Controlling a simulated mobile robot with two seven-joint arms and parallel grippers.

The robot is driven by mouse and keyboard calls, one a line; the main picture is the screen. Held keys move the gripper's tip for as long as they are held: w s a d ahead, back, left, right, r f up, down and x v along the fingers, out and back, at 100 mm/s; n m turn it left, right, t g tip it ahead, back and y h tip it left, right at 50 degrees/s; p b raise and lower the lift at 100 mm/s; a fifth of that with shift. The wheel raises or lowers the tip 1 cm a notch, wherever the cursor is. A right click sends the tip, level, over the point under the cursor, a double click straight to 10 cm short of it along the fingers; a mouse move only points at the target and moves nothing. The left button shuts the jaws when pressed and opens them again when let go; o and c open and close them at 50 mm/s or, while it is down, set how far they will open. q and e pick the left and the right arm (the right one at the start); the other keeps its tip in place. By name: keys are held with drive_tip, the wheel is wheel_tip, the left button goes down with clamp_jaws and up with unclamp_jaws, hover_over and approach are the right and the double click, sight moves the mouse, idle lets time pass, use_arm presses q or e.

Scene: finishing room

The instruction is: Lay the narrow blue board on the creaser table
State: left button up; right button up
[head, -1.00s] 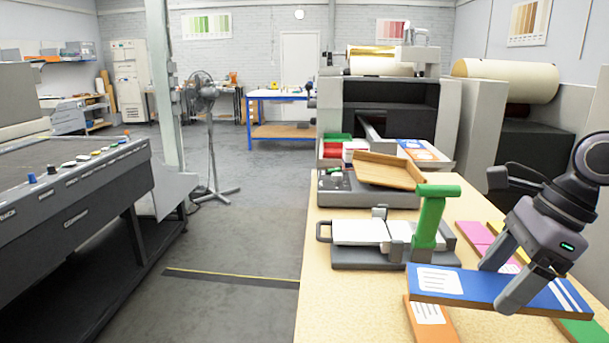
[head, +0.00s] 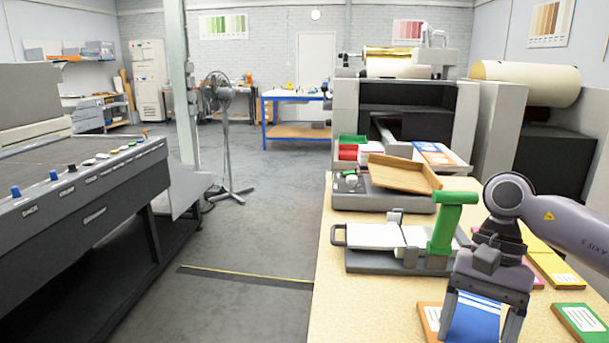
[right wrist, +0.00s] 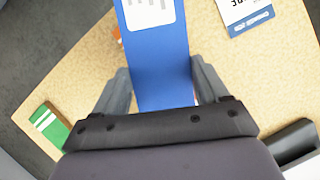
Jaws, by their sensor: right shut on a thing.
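The narrow blue board (head: 474,312) has white stripes near one end and a white label, seen in the right wrist view (right wrist: 158,70), near the other. My right gripper (head: 484,325) is shut on it, with a finger along each long edge; the grip also shows in the right wrist view (right wrist: 160,78). In the head view the striped end is between the fingers and the bottom frame edge cuts off the rest. The creaser, a grey unit with a white table (head: 374,236) and a green lever (head: 450,220), stands up and left of my gripper. My left gripper is out of view.
An orange board (head: 430,318) and a green board (head: 582,322) lie on the bench either side of my gripper. Yellow and pink boards (head: 550,268) lie behind it. A wooden tray (head: 405,173) sits beyond the creaser. The bench's left strip is clear.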

drive_tip(key=f+n+h, duration=0.1)
drive_tip(key=n, duration=0.1)
drive_tip(key=a+n, duration=0.1)
drive_tip(key=n, duration=0.1)
drive_tip(key=s+a+f+n+h, duration=0.1)
drive_tip(key=n, duration=0.1)
drive_tip(key=shift+f+g+h, duration=0.3)
drive_tip(key=shift+g, duration=0.1)
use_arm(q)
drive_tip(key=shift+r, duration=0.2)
use_arm(e)
drive_tip(key=shift+s+n, duration=0.2)
drive_tip(key=shift+n, duration=0.1)
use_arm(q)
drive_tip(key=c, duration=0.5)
use_arm(e)
drive_tip(key=s, duration=0.3)
drive_tip(key=shift+s, duration=0.25)
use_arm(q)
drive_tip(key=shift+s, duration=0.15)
use_arm(e)
drive_tip(key=shift+s+f, duration=0.1)
drive_tip(key=shift+s, duration=0.05)
